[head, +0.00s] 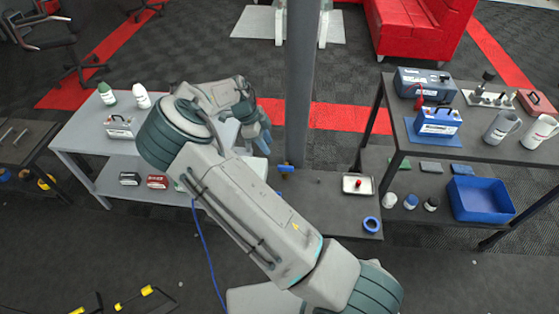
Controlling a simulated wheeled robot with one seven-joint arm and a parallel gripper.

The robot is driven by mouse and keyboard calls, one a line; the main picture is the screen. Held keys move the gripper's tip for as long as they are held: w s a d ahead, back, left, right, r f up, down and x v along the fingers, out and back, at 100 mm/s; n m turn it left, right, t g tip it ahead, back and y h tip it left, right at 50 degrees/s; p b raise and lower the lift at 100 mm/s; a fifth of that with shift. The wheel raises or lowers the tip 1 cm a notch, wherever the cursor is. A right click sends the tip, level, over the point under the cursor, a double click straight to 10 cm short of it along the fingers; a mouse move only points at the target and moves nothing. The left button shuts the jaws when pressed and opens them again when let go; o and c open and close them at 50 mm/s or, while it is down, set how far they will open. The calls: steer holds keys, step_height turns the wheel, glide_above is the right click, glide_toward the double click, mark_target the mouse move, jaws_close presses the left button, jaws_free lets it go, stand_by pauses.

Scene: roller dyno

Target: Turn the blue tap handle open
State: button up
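A small blue tap handle (286,168) sits at the back left edge of the low dark table, by the foot of the grey post. A bit of brass-coloured metal shows beside it. My gripper (257,150) hangs up and left of the handle in the picture, over the right end of the grey shelf table. Its fingers look apart, with nothing seen between them. The gripper and the handle are not touching.
The grey post (300,85) stands right behind the tap. The low dark table (320,205) holds a white tray (358,185) with a red knob and a blue ring (372,225). A blue bin (480,200) lies further right. A blue cable (208,250) runs down the floor.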

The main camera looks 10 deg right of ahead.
mark_target(281, 166)
steer(key=p+x, duration=0.1)
steer(key=x, duration=1)
steer(key=shift+f+p, duration=0.2)
steer(key=shift+p, duration=0.15)
jaws_close()
